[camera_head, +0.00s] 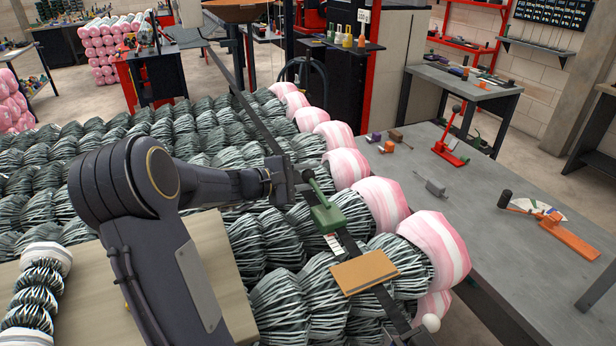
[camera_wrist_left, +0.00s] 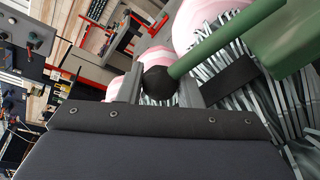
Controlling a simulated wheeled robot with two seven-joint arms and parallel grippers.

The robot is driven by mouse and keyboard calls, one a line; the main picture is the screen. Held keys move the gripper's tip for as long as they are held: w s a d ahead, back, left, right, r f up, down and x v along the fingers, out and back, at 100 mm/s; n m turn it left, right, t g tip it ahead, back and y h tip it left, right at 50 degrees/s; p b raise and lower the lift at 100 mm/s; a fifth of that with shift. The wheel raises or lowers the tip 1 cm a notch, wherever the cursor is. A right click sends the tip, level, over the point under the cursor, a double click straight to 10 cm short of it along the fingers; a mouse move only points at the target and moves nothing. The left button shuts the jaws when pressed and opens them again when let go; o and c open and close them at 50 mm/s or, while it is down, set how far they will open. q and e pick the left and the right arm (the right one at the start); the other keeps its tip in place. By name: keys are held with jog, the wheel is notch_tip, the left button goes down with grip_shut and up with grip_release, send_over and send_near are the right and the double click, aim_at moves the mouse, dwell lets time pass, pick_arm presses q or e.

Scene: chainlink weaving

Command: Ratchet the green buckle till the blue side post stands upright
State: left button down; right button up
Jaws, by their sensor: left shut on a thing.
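The green buckle (camera_head: 328,217) sits on a dark strap (camera_head: 262,125) laid over the stacked wire rolls. Its green handle (camera_head: 318,190) slants up toward my left gripper (camera_head: 300,182). In the left wrist view, the gripper (camera_wrist_left: 160,86) has a finger on each side of the handle's dark round knob (camera_wrist_left: 161,86) and is shut on it. The green rod (camera_wrist_left: 225,42) runs up right from the knob to the buckle body (camera_wrist_left: 288,40), cut off by the frame edge. I cannot pick out a blue side post. My right gripper is not in view.
Wire rolls (camera_head: 275,291) with pink-and-white wrapped ends (camera_head: 345,168) fill the middle. A grey bench (camera_head: 480,240) at right holds a red tool (camera_head: 451,152) and an orange one (camera_head: 569,236).

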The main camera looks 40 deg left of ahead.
aim_at(315, 185)
pick_arm(q)
jog(key=shift+s+d+r+m+t+y+b, duration=0.15)
jog(key=shift+r+m+b, duration=0.45)
jog(key=shift+b, duration=1.35)
jog(key=shift+s+d+r+m+t+y+b, duration=0.1)
jog(key=shift+d+r+m+t+y+b, duration=0.45)
jog(key=shift+b, duration=1.4)
jog(key=r+m+b, duration=0.1)
jog(key=b, duration=0.2)
jog(key=s+d+r+m+b, duration=0.1)
jog(key=m+b, duration=0.1)
jog(key=b, duration=0.2)
jog(key=d+r+m+b, duration=0.1)
jog(key=r+m+b, duration=0.1)
jog(key=b, duration=0.1)
jog(key=shift+s+r+t, duration=0.1)
jog(key=shift+s+t, duration=0.05)
jog(key=shift+t, duration=0.25)
jog(key=shift+s+d+r+m+b, duration=0.3)
jog(key=shift+d+r+m+b, duration=0.35)
jog(key=shift+b, duration=0.7)
jog(key=shift+r, duration=0.1)
jog(key=c, duration=1)
grip_release()
jog(key=shift+c, duration=0.2)
jog(key=shift+r, duration=0.1)
